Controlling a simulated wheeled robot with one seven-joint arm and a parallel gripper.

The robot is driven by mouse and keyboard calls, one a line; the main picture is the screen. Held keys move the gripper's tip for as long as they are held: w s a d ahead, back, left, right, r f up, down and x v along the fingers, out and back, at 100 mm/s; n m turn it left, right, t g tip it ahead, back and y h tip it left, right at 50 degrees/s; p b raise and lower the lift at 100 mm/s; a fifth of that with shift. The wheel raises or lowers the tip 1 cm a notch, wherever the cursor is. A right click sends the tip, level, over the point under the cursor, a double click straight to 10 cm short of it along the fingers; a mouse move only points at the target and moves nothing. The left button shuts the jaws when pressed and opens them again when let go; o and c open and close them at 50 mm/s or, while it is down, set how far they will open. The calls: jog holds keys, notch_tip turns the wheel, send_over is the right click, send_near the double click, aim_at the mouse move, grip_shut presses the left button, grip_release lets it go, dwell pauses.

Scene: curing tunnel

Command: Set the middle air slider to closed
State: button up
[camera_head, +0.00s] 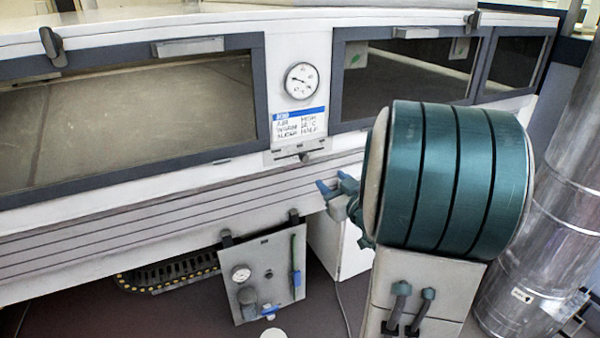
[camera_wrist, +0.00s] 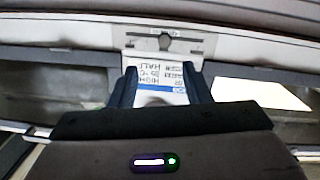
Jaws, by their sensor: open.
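The air slider (camera_head: 304,156) is a small dark knob on a slotted light plate (camera_head: 283,158) below the blue-headed label on the tunnel wall. In the wrist view the slider knob (camera_wrist: 165,42) shows near the middle of its slot, with the plate upside down; its end markings are too small to read. My gripper (camera_head: 332,184) is open and empty, below and to the right of the slider and apart from it. In the wrist view my gripper (camera_wrist: 161,69) has its two fingers spread, with the label (camera_wrist: 155,88) between them and the knob beyond their tips.
A round gauge (camera_head: 301,81) sits above the label, between framed windows (camera_head: 130,110) and (camera_head: 410,70). A small panel with a gauge and valve (camera_head: 265,275) hangs below. A shiny metal duct (camera_head: 550,210) stands at the right. The wall around the slider is clear.

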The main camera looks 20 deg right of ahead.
aim_at(306, 160)
jog(key=shift+t+y, duration=0.4)
jog(key=shift+y, duration=0.1)
jog(key=w, duration=0.9)
jog(key=w+f, duration=0.1)
jog(key=w, duration=0.3)
jog(key=shift+w+a+b, duration=0.2)
jog(key=shift+a+b, duration=0.15)
grip_shut()
